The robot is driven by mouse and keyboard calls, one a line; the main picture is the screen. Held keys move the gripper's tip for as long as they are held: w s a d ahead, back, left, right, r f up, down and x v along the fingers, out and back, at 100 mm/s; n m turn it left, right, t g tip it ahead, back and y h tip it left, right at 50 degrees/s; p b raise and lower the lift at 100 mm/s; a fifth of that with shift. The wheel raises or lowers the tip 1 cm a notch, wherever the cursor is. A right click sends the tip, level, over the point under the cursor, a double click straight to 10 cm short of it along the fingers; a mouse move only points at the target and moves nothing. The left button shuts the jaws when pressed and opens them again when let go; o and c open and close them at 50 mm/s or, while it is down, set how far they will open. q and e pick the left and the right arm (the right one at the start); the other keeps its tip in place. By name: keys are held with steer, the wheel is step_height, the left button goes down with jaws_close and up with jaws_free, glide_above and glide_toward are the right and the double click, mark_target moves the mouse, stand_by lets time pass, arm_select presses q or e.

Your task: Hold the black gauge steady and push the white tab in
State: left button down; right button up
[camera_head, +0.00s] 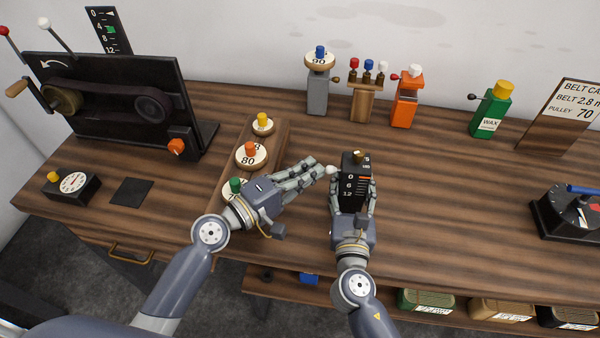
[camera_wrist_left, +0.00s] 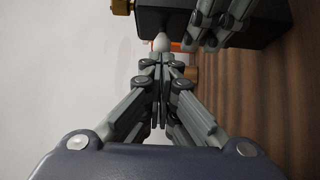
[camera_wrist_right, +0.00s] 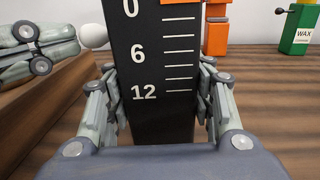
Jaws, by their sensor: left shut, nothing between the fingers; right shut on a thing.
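The black gauge (camera_head: 353,170), with a white scale marked 0, 6 and 12, stands upright on the workbench. My right gripper (camera_head: 354,190) is shut around its lower part; in the right wrist view the fingers press both sides of the gauge (camera_wrist_right: 155,70). The white tab (camera_head: 331,169) is a round knob on the gauge's left side, and it also shows in the right wrist view (camera_wrist_right: 93,36). My left gripper (camera_head: 322,166) is shut and empty, its fingertips at the white tab. In the left wrist view the white tab (camera_wrist_left: 161,42) lies just beyond the fingertips; contact is hard to tell.
A wooden board with round weights (camera_head: 251,155) lies left of the gauge, partly under my left arm. Behind stand a grey post (camera_head: 317,95), a wooden block with knobs (camera_head: 363,100), an orange device (camera_head: 405,108) and a green wax bottle (camera_head: 490,112).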

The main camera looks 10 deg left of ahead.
arm_select(q)
steer(key=v, duration=1)
arm_select(e)
steer(key=shift+s+a+f, duration=0.1)
steer(key=shift+f, duration=0.05)
arm_select(q)
steer(key=shift+w, duration=0.1)
arm_select(e)
steer(key=o, duration=1.7)
